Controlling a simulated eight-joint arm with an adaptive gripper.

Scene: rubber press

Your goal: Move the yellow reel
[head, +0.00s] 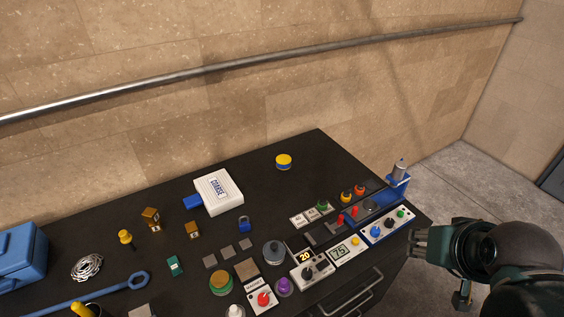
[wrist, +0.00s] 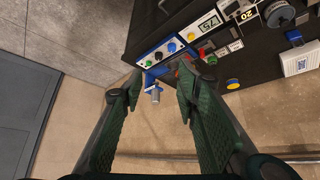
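The yellow reel (head: 283,159), a short round piece with a yellow top and a blue band, stands near the back edge of the dark table, apart from other things. It also shows in the wrist view (wrist: 233,84), right of my gripper's fingers. My gripper (head: 421,243) is off the table's right end in the head view, well to the right of the reel. In the wrist view my gripper (wrist: 157,88) is open, with nothing between its two green fingers.
The dark table (head: 310,150) has clear room around the reel. A white box (head: 218,193) lies to its left. Control panels (head: 386,226) and a blue stand with a grey cylinder (head: 399,173) line the right side. A blue case (head: 18,255) sits far left. A wall rail runs behind.

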